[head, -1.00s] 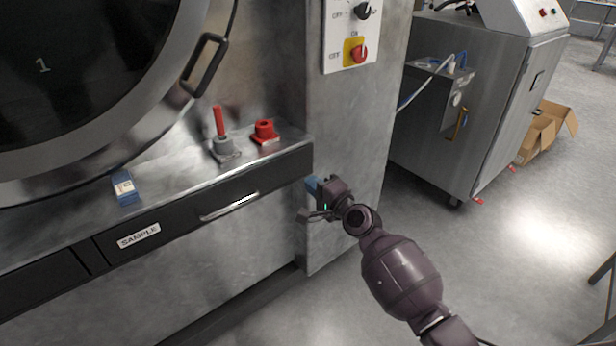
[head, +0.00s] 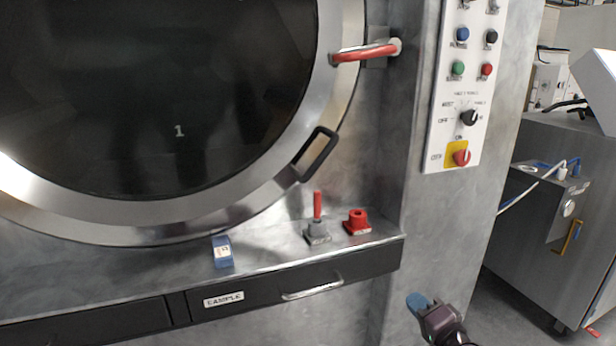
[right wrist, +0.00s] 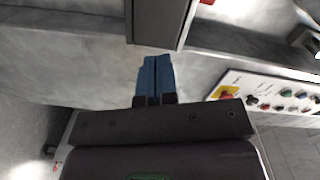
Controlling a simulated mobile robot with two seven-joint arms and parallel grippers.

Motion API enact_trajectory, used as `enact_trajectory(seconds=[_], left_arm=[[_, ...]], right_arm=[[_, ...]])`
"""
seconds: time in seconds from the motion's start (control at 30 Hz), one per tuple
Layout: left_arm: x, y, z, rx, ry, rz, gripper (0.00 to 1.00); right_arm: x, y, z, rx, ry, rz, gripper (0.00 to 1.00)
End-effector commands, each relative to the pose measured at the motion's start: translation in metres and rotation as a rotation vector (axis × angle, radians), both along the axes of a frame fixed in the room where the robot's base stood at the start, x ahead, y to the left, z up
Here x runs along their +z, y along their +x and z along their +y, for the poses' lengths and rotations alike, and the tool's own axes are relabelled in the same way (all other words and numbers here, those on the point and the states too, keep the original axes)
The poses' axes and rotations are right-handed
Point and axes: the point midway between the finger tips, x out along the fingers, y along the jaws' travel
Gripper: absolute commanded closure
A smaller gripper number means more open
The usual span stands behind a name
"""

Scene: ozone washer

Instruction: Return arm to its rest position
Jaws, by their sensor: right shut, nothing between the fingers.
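My right gripper (head: 418,303) shows at the bottom right of the head view, low in front of the metal column beside the washer. Its blue fingertips are together and hold nothing. In the right wrist view, the blue fingers (right wrist: 154,76) are side by side, pointing at the end of a dark drawer (right wrist: 156,22). I cannot tell from these views whether they touch it. My left gripper is not in view.
The washer's round door (head: 318,155) fills the left. Its ledge holds a small blue box (head: 222,252), a grey-and-red valve (head: 317,230) and a red fitting (head: 357,222). A control panel (head: 462,100) is on the column. A steel cabinet (head: 555,220) stands at right.

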Motion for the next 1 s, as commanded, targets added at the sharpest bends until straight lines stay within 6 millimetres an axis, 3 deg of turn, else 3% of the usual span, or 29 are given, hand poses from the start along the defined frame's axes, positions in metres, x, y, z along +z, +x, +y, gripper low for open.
enact_trajectory(seconds=[0.13, 0.27, 0.6, 0.8, 1.0], left_arm=[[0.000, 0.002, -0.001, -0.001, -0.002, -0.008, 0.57], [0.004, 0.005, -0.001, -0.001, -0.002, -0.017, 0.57], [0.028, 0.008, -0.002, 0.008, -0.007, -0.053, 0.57], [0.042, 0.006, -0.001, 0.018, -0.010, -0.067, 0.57], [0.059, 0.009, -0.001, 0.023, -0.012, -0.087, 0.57]], right_arm=[[0.010, -0.010, 0.011, 0.008, -0.297, -0.081, 1.00], [0.008, -0.036, 0.015, 0.007, -0.546, -0.115, 1.00], [-0.021, -0.146, 0.006, 0.026, -1.106, -0.084, 1.00], [-0.037, -0.217, -0.002, 0.054, -1.286, -0.011, 1.00], [-0.050, -0.291, -0.008, 0.087, -1.353, 0.092, 1.00]])
